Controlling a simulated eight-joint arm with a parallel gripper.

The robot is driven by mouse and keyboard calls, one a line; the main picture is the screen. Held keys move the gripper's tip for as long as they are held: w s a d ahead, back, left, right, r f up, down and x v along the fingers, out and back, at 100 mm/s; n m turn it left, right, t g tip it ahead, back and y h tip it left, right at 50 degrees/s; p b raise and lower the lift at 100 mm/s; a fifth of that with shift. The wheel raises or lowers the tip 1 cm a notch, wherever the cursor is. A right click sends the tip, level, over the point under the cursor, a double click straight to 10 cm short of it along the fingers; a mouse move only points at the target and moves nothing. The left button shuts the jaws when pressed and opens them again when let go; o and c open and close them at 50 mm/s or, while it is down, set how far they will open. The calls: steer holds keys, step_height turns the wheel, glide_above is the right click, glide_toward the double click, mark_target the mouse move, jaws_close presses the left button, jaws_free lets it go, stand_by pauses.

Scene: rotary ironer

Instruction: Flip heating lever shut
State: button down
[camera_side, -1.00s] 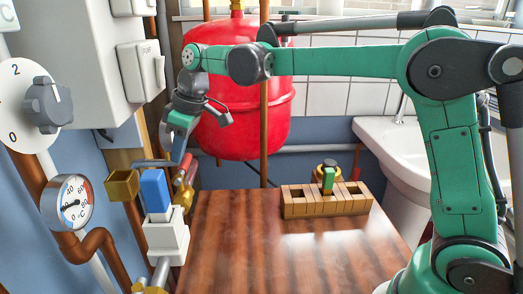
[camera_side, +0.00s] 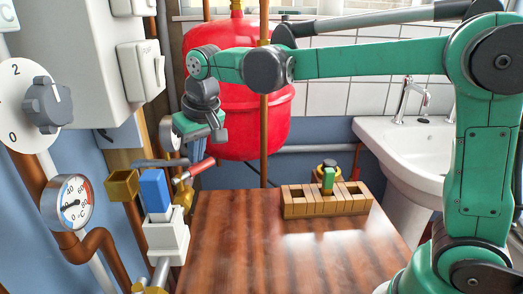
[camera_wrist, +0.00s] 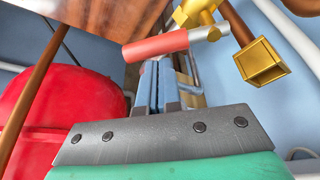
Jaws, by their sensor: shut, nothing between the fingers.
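The heating lever has a red handle (camera_side: 196,171) and sits on a brass valve (camera_side: 184,194) at the table's left edge. In the side view the handle points right and slightly up, out toward the table, crosswise to the pipe. In the wrist view the red handle (camera_wrist: 155,46) runs across the top, joined to the brass valve (camera_wrist: 198,12). My gripper (camera_side: 196,155) points down just above and beside the handle. Its fingers (camera_wrist: 158,75) are shut and empty, with the tips close to the handle's edge. I cannot tell whether they touch it.
A blue-handled white valve (camera_side: 155,190) and a brass square fitting (camera_side: 122,184) stand left of the lever. A red tank (camera_side: 240,110) hangs behind my gripper. A wooden block rack (camera_side: 300,208) sits on the table; the table's front (camera_side: 290,262) is clear.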

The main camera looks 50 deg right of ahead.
steer(key=s+m, duration=0.1)
steer(key=m, duration=0.1)
steer(key=m+h, duration=0.1)
steer(key=m, duration=0.1)
steer(key=s+m+h, duration=0.1)
steer(key=m, duration=0.1)
steer(key=shift+s+a+g, duration=0.1)
steer(key=shift+s+g, duration=0.2)
steer(key=shift+s, duration=0.05)
steer(key=shift+s+d, duration=0.4)
steer(key=shift+d, duration=0.3)
steer(key=shift+r, duration=0.1)
steer(key=v, duration=0.9)
steer(key=shift+s+r, duration=0.2)
steer(key=shift+r, duration=0.2)
